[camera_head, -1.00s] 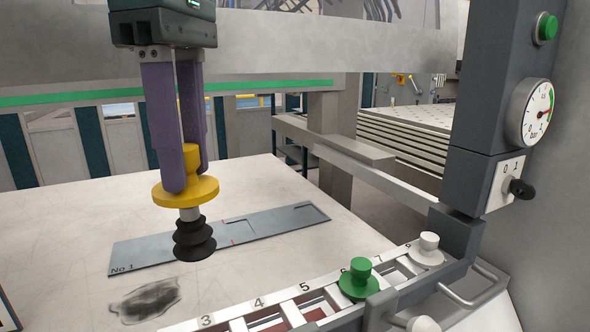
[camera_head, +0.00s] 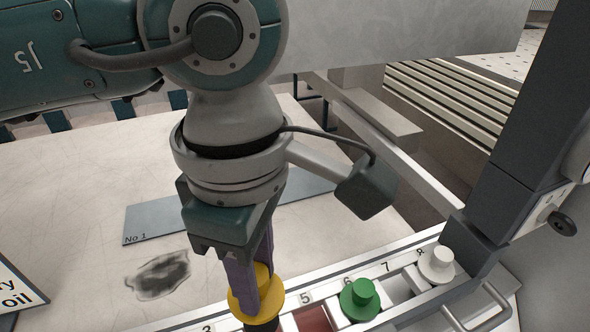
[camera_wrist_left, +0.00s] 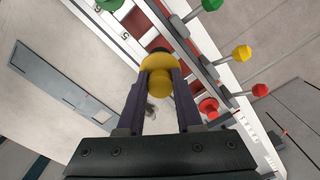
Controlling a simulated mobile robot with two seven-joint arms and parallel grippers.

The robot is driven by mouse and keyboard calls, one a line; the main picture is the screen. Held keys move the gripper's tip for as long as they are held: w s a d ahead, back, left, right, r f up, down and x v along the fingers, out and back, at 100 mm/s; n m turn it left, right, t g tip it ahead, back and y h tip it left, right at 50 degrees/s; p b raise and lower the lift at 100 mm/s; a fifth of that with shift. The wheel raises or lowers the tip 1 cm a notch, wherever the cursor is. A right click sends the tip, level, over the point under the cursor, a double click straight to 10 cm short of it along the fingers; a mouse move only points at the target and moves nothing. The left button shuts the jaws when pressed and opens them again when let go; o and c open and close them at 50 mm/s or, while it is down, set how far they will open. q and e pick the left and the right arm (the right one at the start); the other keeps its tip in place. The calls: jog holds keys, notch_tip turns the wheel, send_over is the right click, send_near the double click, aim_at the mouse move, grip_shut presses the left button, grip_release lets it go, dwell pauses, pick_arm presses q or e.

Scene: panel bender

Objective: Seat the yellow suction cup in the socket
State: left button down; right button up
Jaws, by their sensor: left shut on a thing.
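The yellow suction cup (camera_head: 237,306) has a wide flange, a knob on top and black bellows below, partly cut off by the lower picture edge. My left gripper (camera_head: 257,294) points down and is shut on its knob. The cup is over the numbered rail (camera_head: 398,281), between labels 3 and 5. Whether its bellows are inside a socket I cannot tell; the flange hides the spot. In the left wrist view the yellow cup (camera_wrist_left: 160,62) sits between the purple fingers, over the rail's red-floored slots. My right gripper is not in view.
A green cup (camera_head: 359,303) and a white cup (camera_head: 437,266) stand on the rail to the right. A grey post (camera_head: 530,130) rises at the right. A grey No 1 plate (camera_head: 150,221) and a dark smudge lie on the table. Coloured knobs (camera_wrist_left: 242,53) line the rail's front.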

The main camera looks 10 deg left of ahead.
aim_at(264, 323)
pick_arm(q)
jog(key=shift+f+b, duration=1.3)
jog(key=shift+f, duration=0.7)
notch_tip(264, 323, down, 6)
jog(key=b, duration=0.6)
jog(key=shift+f+b, duration=0.25)
jog(key=shift+b, duration=0.1)
jog(key=c, duration=0.5)
grip_release()
notch_tip(264, 323, up, 10)
jog(key=shift+b, duration=0.8)
